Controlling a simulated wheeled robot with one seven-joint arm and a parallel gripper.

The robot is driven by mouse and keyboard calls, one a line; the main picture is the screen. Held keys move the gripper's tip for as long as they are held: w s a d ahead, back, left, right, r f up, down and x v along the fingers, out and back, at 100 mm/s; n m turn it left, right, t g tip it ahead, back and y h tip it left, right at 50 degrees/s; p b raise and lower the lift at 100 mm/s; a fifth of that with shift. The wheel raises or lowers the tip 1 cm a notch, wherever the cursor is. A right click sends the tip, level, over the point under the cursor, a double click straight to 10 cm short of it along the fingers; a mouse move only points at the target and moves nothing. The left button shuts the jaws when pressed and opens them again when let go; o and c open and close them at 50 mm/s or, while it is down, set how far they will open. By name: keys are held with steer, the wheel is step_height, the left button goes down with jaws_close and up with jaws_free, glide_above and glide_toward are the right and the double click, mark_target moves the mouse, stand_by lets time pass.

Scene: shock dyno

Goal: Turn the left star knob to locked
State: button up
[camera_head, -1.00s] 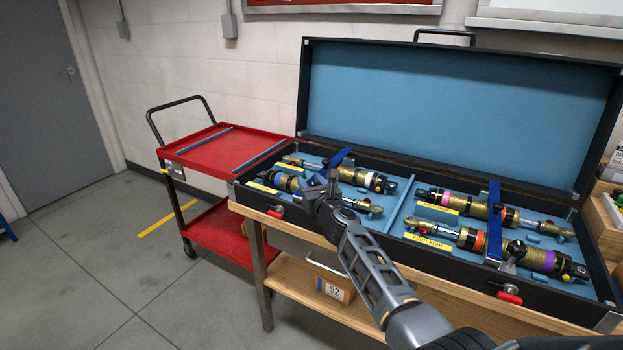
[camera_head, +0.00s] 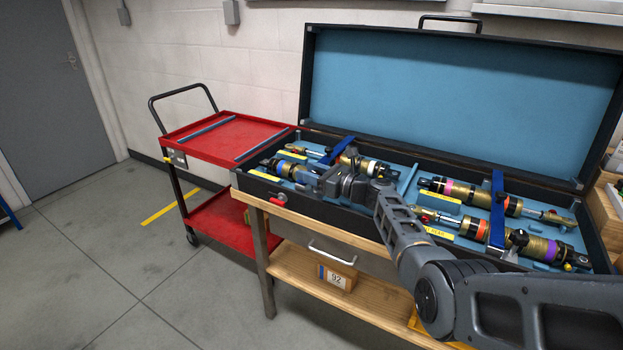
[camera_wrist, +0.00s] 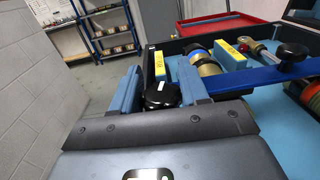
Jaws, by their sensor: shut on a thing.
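My gripper (camera_wrist: 160,78) is shut on the left star knob (camera_wrist: 160,96), a black knob with a small white mark. In the wrist view the knob sits between the two blue-grey fingers. A blue bar (camera_wrist: 245,78) runs from beside the fingers to the right. In the head view my gripper (camera_head: 322,182) is over the front left part of the black case, and my wrist hides the knob and the near end of the blue bar (camera_head: 340,150). The knob's turn position cannot be read.
The open black case (camera_head: 450,250) holds gold shock absorbers on blue foam, with a second blue bar (camera_head: 497,205) on the right. Another black knob (camera_wrist: 292,52) is near the gripper. A red trolley (camera_head: 215,140) stands at left. The floor (camera_head: 90,260) there is clear.

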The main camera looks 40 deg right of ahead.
steer(key=shift+a+f+n+g+y+b, duration=0.1)
steer(key=shift+n+g+y+b, duration=0.35)
steer(key=shift+n+y+b, duration=0.4)
steer(key=shift+a+n+g+y+b, duration=0.1)
steer(key=shift+n+g+y+b, duration=0.4)
steer(key=shift+y+b, duration=0.65)
steer(key=shift+n+y, duration=0.35)
steer(key=shift+y, duration=0.05)
steer(key=o, duration=1)
steer(key=shift+c, duration=0.2)
steer(key=v, duration=0.7)
steer(key=shift+s+d, duration=0.2)
steer(key=shift+s, duration=0.15)
steer(key=shift+r, duration=0.25)
